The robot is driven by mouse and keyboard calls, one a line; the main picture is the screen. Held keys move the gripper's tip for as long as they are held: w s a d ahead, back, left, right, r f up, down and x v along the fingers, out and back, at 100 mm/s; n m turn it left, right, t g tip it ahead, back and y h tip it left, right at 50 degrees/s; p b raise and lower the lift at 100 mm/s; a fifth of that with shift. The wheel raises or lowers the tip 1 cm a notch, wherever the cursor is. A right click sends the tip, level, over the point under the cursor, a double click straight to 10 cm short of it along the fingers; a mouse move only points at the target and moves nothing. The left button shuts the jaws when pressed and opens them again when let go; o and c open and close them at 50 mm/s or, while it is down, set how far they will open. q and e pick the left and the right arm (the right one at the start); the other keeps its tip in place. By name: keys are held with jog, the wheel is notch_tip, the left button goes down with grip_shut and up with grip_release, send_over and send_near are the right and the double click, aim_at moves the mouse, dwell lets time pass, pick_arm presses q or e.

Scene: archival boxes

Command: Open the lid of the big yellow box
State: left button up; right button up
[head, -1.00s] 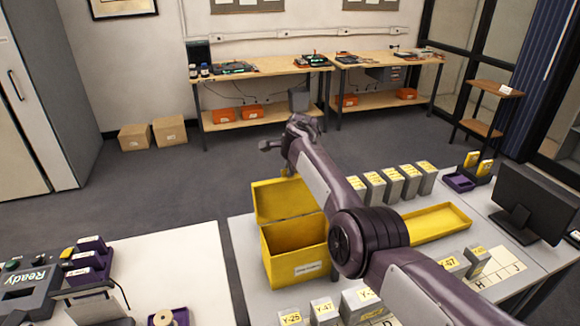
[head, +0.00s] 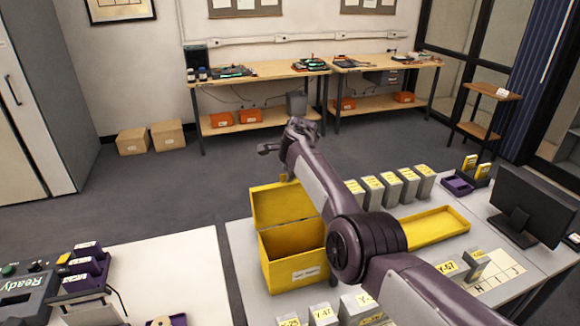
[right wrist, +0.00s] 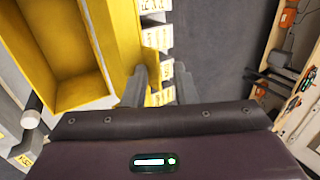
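The big yellow box (head: 293,270) stands on the white table with a label on its front. My right gripper (head: 268,149) appears above the lid in the head view, with my forearm crossing right of the box. In the right wrist view, the fingers (right wrist: 162,88) are apart with nothing clearly held. Yellow surfaces of the box (right wrist: 55,50) fill the upper left there. I cannot tell whether a finger touches the lid. My left gripper is out of view.
Several grey labelled boxes (head: 398,184) stand in a row behind a shallow yellow tray (head: 436,226). A monitor (head: 533,205) stands at the right. More labelled boxes (head: 322,313) are in front. Purple trays (head: 87,262) are on the left table.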

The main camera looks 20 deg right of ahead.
jog(key=shift+s+r, duration=0.25)
jog(key=shift+r, duration=0.3)
jog(key=b+v, duration=0.1)
jog(key=v, duration=0.5)
jog(key=shift+r, duration=0.15)
jog(key=shift+s, duration=0.15)
